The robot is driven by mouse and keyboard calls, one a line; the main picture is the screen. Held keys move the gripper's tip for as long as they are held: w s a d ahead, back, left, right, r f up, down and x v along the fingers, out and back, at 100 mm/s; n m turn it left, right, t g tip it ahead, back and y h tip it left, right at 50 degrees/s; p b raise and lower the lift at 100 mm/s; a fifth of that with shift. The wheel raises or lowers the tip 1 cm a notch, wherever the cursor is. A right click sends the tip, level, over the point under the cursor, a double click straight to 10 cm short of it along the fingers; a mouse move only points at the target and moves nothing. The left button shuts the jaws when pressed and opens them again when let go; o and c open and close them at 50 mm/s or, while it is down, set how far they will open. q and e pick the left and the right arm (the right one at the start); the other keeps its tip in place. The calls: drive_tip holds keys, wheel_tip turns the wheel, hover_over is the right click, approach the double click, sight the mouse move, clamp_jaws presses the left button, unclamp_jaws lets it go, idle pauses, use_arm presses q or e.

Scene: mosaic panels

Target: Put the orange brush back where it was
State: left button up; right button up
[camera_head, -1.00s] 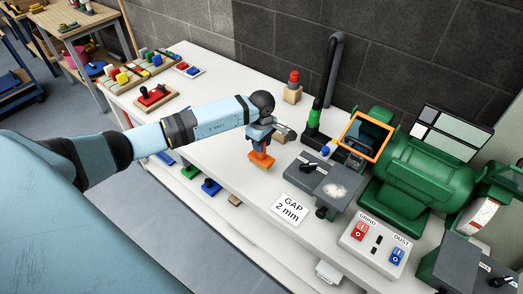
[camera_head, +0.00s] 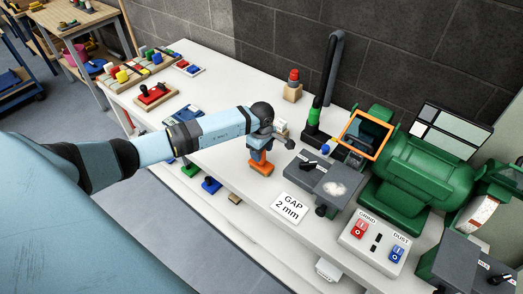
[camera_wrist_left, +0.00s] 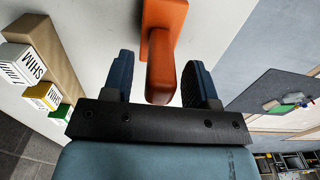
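The orange brush (camera_head: 261,168) is upright on the white bench, near its front edge and left of the GAP card. In the left wrist view the brush (camera_wrist_left: 162,50) shows a wide base and a rounded handle. My left gripper (camera_head: 259,150) is directly above the brush, and its fingers straddle the handle. In the left wrist view clear gaps show between the handle and both dark fingers, so the gripper is open and not holding it. My right gripper is in neither view.
The GAP 2 mm card (camera_head: 290,207) lies right of the brush. A grey tool rest (camera_head: 331,180) and green grinder (camera_head: 424,170) stand further right. A wooden SHIM block (camera_wrist_left: 42,48) is beside the gripper. The switch box (camera_head: 374,245) is at the front right.

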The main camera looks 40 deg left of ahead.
use_arm(q)
drive_tip(key=shift+r, duration=0.45)
wheel_tip(320, 180, up, 12)
drive_tip(key=b, duration=0.1)
drive_tip(key=shift+f, duration=0.25)
